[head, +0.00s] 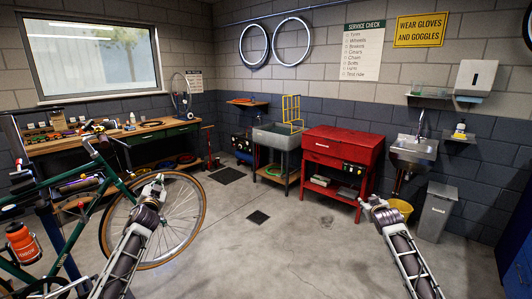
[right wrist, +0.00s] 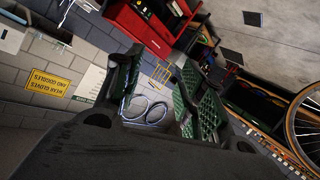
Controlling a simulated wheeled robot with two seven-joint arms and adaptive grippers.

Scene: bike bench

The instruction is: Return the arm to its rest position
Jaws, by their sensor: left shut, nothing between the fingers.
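My left gripper (head: 158,180) is raised in the head view, in front of the bicycle's wheel as seen from here. Its fingers are together and hold nothing. My right gripper (head: 365,204) is at the right of the head view, over open floor and in front of the red tool cabinet (head: 345,147) as seen from here. In the right wrist view its two dark green finger pads (right wrist: 163,95) stand apart with nothing between them. Both forearms come up from the bottom edge of the head view.
A green bicycle (head: 70,210) with a red bottle (head: 22,242) stands close at the left. A wooden workbench (head: 110,137) is behind it. A grey wash tub (head: 277,138), a sink (head: 414,149) and a grey bin (head: 436,211) line the back. The middle floor is clear.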

